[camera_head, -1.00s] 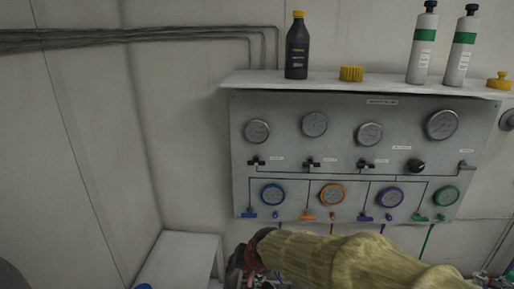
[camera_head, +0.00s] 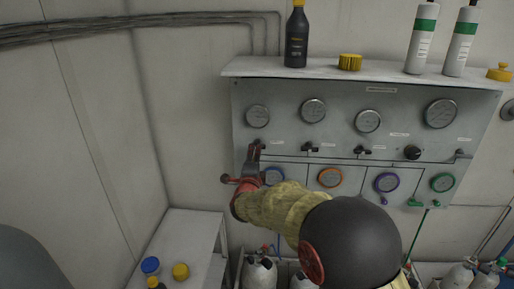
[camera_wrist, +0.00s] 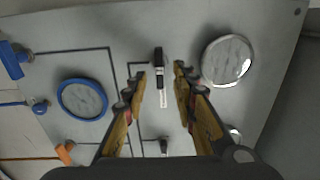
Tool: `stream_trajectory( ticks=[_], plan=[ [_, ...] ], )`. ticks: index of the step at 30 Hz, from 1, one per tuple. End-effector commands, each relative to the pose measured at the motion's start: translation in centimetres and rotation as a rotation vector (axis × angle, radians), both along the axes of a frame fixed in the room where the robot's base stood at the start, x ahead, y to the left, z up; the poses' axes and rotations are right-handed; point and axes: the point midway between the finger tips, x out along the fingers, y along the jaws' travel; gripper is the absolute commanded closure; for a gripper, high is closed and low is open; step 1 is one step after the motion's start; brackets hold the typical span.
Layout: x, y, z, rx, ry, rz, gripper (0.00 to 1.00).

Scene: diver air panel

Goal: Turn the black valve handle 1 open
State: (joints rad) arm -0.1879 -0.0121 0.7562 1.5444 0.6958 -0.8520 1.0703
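The leftmost black valve handle (camera_head: 257,144) is in the upper row of handles on the grey panel, below a grey gauge. In the wrist view the small black handle (camera_wrist: 158,64) shows between my fingertips, with visible gaps on both sides. My gripper (camera_wrist: 160,72) is open, with one finger to each side of the handle. In the head view my gripper (camera_head: 254,158) is at the handle and partly covers it. I cannot tell how deep the handle lies between the fingers. The number on its label is too small to read.
Other black handles (camera_head: 308,148) sit further right in the same row. A blue-ringed gauge (camera_wrist: 82,99) and a grey gauge (camera_wrist: 227,60) flank the handle. A black bottle (camera_head: 296,38) stands on the panel's top ledge. A white table (camera_head: 197,225) is at lower left.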

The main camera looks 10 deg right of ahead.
Motion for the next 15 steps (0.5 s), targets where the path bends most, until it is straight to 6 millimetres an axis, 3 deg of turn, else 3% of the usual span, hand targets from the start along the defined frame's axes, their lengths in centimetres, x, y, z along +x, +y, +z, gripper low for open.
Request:
stream_trajectory(
  ticks=[9, 15],
  plan=[
    [4.3, -1.4, 0.0, -0.001, 0.003, 0.001, 0.72],
    [5.4, -1.7, 0.0, -0.003, 0.002, 0.002, 0.72]
  ],
)
